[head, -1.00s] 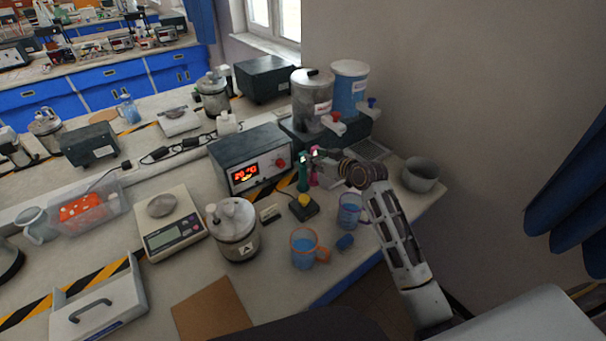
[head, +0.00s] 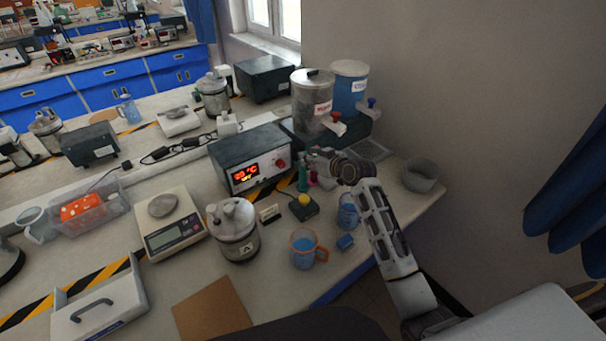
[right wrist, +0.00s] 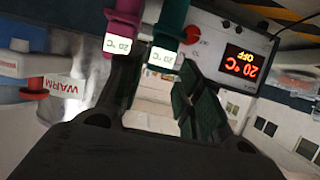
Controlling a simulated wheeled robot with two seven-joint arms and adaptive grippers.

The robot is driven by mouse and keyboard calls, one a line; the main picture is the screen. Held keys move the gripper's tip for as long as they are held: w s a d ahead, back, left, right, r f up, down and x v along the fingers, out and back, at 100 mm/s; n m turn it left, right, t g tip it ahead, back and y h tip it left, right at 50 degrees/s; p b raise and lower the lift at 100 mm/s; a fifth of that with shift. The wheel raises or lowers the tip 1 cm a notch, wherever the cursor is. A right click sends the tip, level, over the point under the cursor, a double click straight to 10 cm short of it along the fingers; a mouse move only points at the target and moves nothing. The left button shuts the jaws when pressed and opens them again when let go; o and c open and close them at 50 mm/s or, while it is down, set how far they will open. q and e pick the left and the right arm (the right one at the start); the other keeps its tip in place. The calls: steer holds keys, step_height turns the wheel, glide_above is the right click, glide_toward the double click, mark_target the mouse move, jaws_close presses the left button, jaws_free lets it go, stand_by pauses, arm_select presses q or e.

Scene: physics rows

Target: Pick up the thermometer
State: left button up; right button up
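Two thermometers with small 20 °C displays stand side by side near the right end of the bench. In the head view one is green (head: 302,181) and one is pink (head: 313,178). In the right wrist view the pink thermometer (right wrist: 121,38) and the green thermometer (right wrist: 168,38) are just beyond my fingertips. My right gripper (right wrist: 153,85) is open, with a visible gap between its fingers and nothing held. In the head view my right gripper (head: 318,155) is beside the thermometers' tops and partly hides them. I cannot tell whether it touches them. My left gripper is not in view.
A heater box (head: 250,160) with a red display stands behind and left. Dispensers with a red tap (head: 335,118) and a blue tap (head: 371,104) stand behind. Two blue cups (head: 304,250) (head: 347,211), a yellow-button box (head: 304,206) and a grey bowl (head: 421,175) are close by.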

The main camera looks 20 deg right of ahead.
steer(key=shift+x, duration=1.75)
steer(key=c, duration=0.6)
steer(key=shift+r, duration=0.15)
step_height(320, 180, up, 18)
stand_by(0.3)
